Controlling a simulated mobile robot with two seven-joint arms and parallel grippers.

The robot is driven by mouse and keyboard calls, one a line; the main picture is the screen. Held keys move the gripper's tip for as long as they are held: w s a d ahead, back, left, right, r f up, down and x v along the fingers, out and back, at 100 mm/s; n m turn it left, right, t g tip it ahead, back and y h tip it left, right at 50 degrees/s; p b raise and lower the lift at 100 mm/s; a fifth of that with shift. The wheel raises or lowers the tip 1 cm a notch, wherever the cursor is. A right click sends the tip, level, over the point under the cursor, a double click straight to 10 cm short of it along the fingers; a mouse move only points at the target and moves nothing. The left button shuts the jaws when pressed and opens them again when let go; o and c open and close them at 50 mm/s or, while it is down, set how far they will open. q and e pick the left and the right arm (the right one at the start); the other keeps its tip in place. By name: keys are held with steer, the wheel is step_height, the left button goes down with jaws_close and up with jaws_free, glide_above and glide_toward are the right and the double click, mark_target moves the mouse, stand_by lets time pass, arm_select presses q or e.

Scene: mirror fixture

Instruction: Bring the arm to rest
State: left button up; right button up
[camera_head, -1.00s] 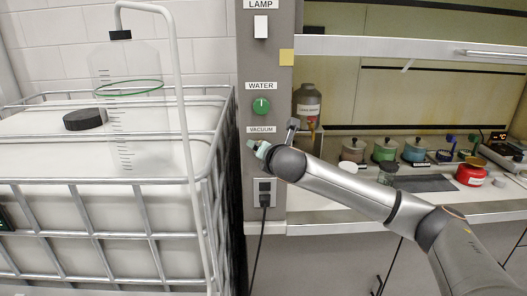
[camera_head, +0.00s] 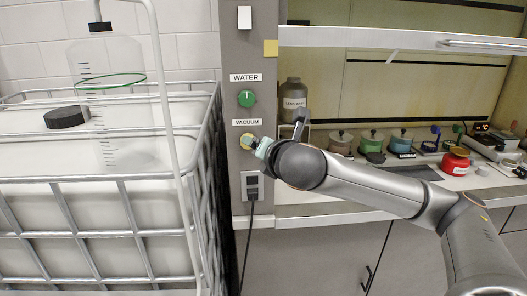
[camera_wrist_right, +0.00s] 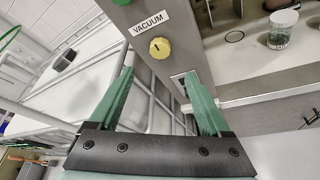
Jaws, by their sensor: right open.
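My right gripper (camera_head: 262,148) is at the grey control post (camera_head: 232,215), just right of the yellow vacuum knob (camera_head: 247,141), partly in front of it. In the right wrist view, its two green fingers (camera_wrist_right: 159,75) are spread apart with nothing between them. The yellow knob (camera_wrist_right: 160,48) lies ahead, beyond the fingertips and below the VACUUM label (camera_wrist_right: 148,23); it looks clear of both fingers. My right arm (camera_head: 370,188) reaches in from the lower right of the head view. My left gripper is not in view.
A green water knob (camera_head: 246,98) sits above the vacuum knob, and a socket with a black cable (camera_head: 248,230) below. A caged white tank (camera_head: 90,205) stands left.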

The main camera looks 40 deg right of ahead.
steer(key=shift+s+a+r, duration=0.2)
steer(key=shift+s, duration=0.4)
steer(key=s+a+f+m+g+y, duration=0.1)
steer(key=a+f+m+y, duration=0.15)
steer(key=a+f, duration=0.4)
steer(key=a+f+m+y, duration=0.2)
steer(key=a+f+m, duration=0.15)
steer(key=f, duration=0.65)
steer(key=s+a+f+m+g+y, duration=0.1)
steer(key=a+f+m+y, duration=0.15)
steer(key=a+f, duration=0.5)
steer(key=s+f+m+g, duration=0.2)
steer(key=s+f+m, duration=1.2)
steer(key=s+f, duration=0.7)
steer(key=shift+a+f+m, duration=0.35)
steer(key=shift+a+f, duration=0.05)
steer(key=shift+f, duration=0.3)
steer(key=shift+c, duration=0.2)
